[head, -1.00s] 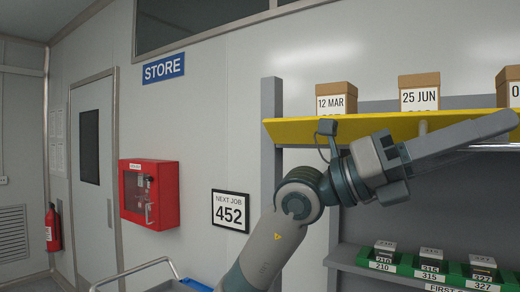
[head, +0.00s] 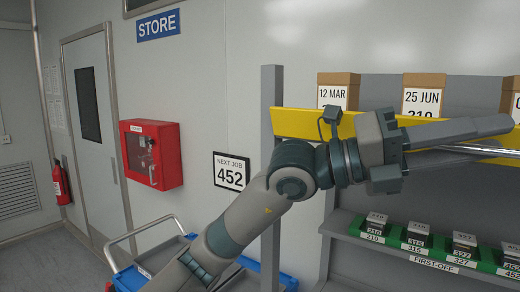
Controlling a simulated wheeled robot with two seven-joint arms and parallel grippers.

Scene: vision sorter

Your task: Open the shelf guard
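The shelf guard (head: 300,122) is a long yellow panel across the front of the upper shelf. Its left end is by a grey post, and its right end runs out of the head view. A silver bar (head: 490,149) runs along its front on the right. My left gripper (head: 505,142) is in front of the guard with its fingers pointing right. The fingers look apart, one above and one below, with the silver bar showing between them. Whether they touch the bar cannot be seen. My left arm hides part of the guard. My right gripper is not in view.
Cardboard boxes labelled 12 MAR (head: 338,90) and 25 JUN (head: 424,94) stand behind the guard. A green rack (head: 408,246) with several numbered blocks is on the lower shelf. A blue cart (head: 135,277) stands below. A red cabinet (head: 152,153) hangs on the wall.

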